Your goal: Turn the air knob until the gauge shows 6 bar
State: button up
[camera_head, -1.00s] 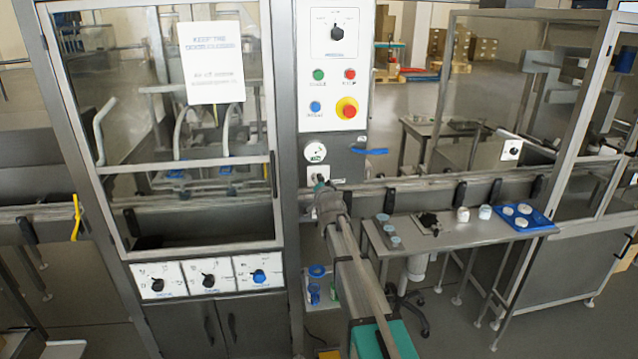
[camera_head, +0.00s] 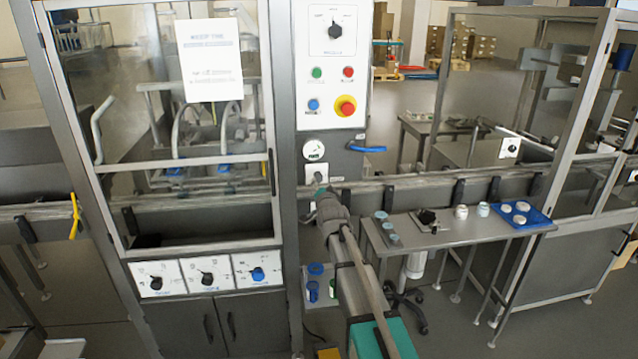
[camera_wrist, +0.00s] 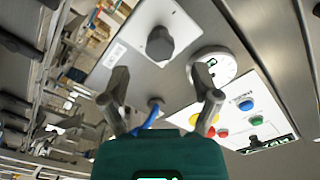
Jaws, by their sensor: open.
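The air knob (camera_head: 318,177) is a grey knob on a white square plate on the grey column. In the wrist view the knob (camera_wrist: 160,44) sits ahead of my fingers, roughly between their lines, with a gap to the tips. The gauge (camera_head: 314,150) is a small white round dial just above the knob plate. In the wrist view the gauge (camera_wrist: 212,68) is to the right of the knob, partly behind my right finger; its reading is too small to make out. My gripper (camera_wrist: 160,80) is open and empty. In the head view it is just below the knob plate.
A blue lever (camera_head: 368,149) sticks out beside the gauge. Above is a panel with coloured buttons and a red emergency stop (camera_head: 346,108). A glass-doored cabinet (camera_head: 160,130) stands left. A side table (camera_head: 410,240) with small jars and a blue tray (camera_head: 535,216) is right.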

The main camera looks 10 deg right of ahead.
jog(key=s, duration=0.7)
dwell(0.3)
jog(key=s+f+n+g, duration=0.5)
jog(key=s+f+g, duration=0.4)
jog(key=s+f, duration=0.4)
jog(key=s+f+n+g, duration=0.2)
jog(key=s+g, duration=0.2)
jog(key=s, duration=0.6)
jog(key=s+f+n+g, duration=0.2)
jog(key=s+g, duration=0.3)
jog(key=s, duration=0.4)
jog(key=shift+s+f, duration=0.35)
jog(key=shift+f, duration=0.45)
jog(key=shift+a, duration=0.15)
